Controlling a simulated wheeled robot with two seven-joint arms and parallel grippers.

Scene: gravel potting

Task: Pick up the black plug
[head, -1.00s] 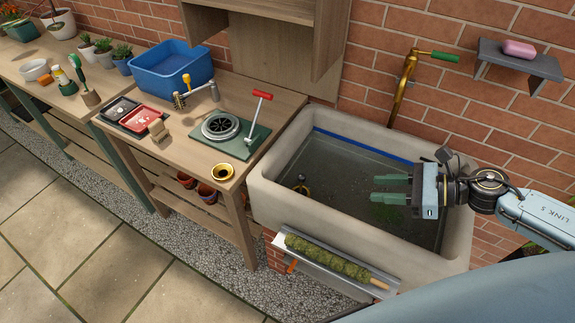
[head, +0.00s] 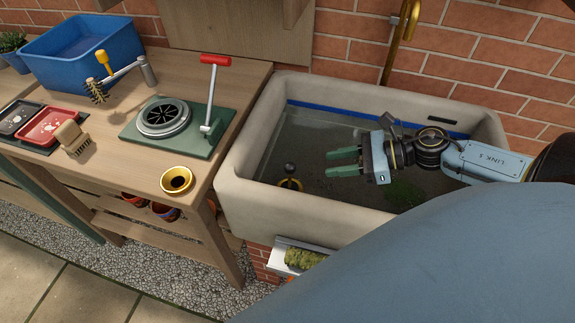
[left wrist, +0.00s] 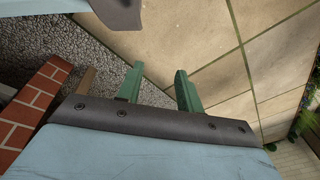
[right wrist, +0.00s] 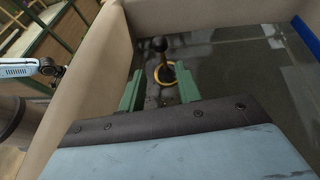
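The black plug (head: 289,170) has a round knob on a short stem. It stands at a brass drain ring (head: 290,184) in the left end of the stone sink. In the right wrist view the plug (right wrist: 160,48) shows ahead of the fingers, inside the ring. My right gripper (head: 330,162) is over the sink, to the right of the plug and apart from it. Its green fingers are spread and empty in the right wrist view (right wrist: 158,88). My left gripper (left wrist: 157,82) is open and empty above the gravel and paving.
The stone sink (head: 235,178) has high walls around the plug and holds murky water. A brass tap pipe (head: 398,38) rises behind it. A workbench (head: 228,110) on the left carries a green plate with a red-handled lever (head: 213,90) and a brass funnel (head: 176,180).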

